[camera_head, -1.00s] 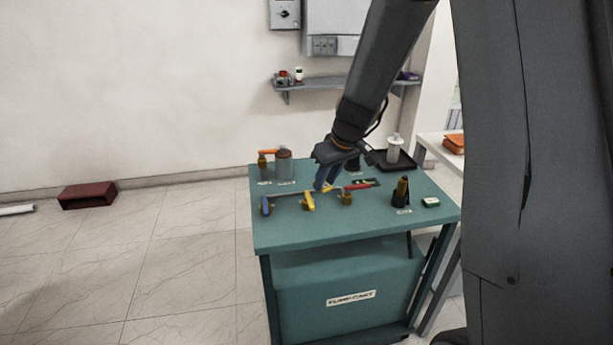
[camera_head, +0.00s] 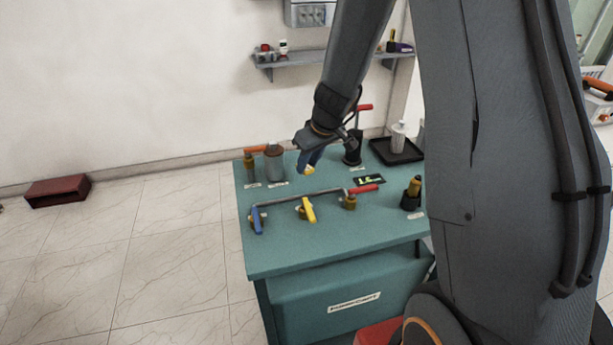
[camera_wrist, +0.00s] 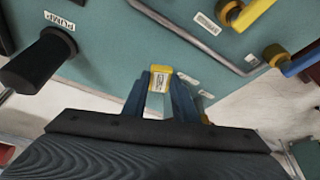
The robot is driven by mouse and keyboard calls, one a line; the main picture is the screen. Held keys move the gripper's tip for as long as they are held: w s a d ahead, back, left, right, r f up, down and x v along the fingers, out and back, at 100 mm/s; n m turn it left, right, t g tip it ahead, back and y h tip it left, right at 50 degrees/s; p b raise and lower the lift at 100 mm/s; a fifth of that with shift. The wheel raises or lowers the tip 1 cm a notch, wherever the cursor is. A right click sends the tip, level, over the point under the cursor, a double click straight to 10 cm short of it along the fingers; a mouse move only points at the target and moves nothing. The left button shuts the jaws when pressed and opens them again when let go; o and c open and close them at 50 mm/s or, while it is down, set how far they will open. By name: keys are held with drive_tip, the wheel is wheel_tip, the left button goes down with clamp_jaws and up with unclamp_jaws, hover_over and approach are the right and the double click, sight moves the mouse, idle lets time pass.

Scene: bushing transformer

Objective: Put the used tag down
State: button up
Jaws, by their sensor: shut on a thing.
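My gripper (camera_head: 312,160) is shut on a small yellow and white tag (camera_wrist: 160,81). The tag sits between its blue fingers in the wrist view, and its yellow end (camera_head: 309,171) shows below the fingers in the head view. The gripper holds the tag above the back part of the green table (camera_head: 285,255), behind the pipe with the valves. Whether the tag touches the tabletop cannot be told.
A grey pipe (camera_head: 290,198) carries valves with blue (camera_head: 257,220), yellow (camera_head: 309,210) and red (camera_head: 364,189) handles. A grey-brown canister (camera_head: 274,164) stands left, a black cylinder (camera_head: 352,150) right. A black tray (camera_head: 395,151) holds a white bottle. The front tabletop is clear.

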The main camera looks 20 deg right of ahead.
sight(310, 170)
drive_tip(key=shift+f+b, duration=0.6)
drive_tip(key=shift+f, duration=1.85)
drive_tip(key=shift+f, duration=0.15)
drive_tip(key=o, duration=1)
drive_tip(key=shift+r, duration=0.2)
drive_tip(key=shift+r, duration=0.4)
drive_tip(key=v, duration=1.1)
drive_tip(key=s+a+m+g+h, duration=0.1)
drive_tip(key=s+m, duration=0.3)
drive_tip(key=s, duration=1.6)
drive_tip(key=shift+s+a+f+g+h, duration=0.2)
drive_tip(key=shift+a+f+g+h, duration=0.2)
drive_tip(key=shift+a+g, duration=0.25)
